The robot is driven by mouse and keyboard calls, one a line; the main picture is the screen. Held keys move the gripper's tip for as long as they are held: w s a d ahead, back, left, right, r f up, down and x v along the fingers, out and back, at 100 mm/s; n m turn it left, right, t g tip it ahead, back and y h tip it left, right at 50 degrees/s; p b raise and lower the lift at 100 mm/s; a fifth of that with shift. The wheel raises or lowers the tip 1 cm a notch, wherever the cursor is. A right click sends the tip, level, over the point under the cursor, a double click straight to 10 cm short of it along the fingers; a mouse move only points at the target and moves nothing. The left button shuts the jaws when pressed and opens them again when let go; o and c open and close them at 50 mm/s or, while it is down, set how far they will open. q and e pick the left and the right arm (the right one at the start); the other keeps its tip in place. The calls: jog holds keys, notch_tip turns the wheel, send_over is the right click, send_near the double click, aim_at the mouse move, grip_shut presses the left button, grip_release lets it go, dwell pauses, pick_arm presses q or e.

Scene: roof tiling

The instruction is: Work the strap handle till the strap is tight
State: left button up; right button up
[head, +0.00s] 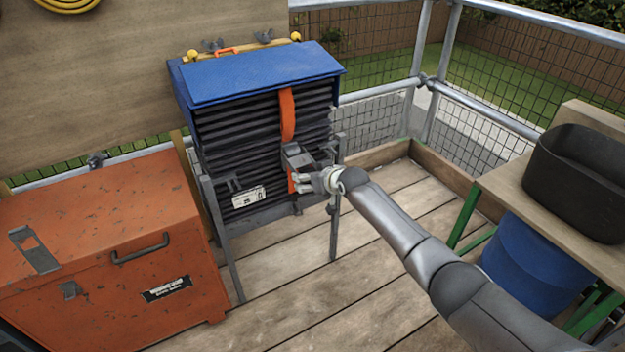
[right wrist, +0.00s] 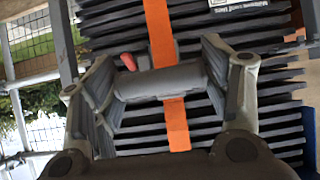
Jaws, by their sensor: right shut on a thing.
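An orange strap (head: 287,115) runs down the front of a stack of dark tiles (head: 235,150) under a blue cover (head: 262,75). The grey metal strap handle (head: 294,153) sits on the strap about halfway down the stack. My right gripper (head: 306,178) is at the handle and shut on it. In the right wrist view the handle (right wrist: 160,83) lies crosswise between the two fingers of my right gripper (right wrist: 168,88), in front of the strap (right wrist: 159,30). The fingers partly hide the lower ratchet in the head view. My left gripper is not in view.
An orange chest (head: 95,225) stands left of the stack. A wooden bench with a black tub (head: 580,182) and a blue drum (head: 537,262) is at the right. Mesh railing closes off the back. The plank floor (head: 345,290) in front is clear.

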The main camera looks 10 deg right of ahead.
jog(key=shift+w+a+r, duration=0.1)
jog(key=shift+w+r, duration=0.2)
jog(key=shift+r, duration=0.5)
jog(key=o, duration=1.5)
jog(key=shift+f, duration=0.4)
jog(key=shift+s, duration=0.25)
jog(key=v, duration=1.1)
jog(key=shift+s+d+r, duration=0.2)
jog(key=shift+s, duration=0.1)
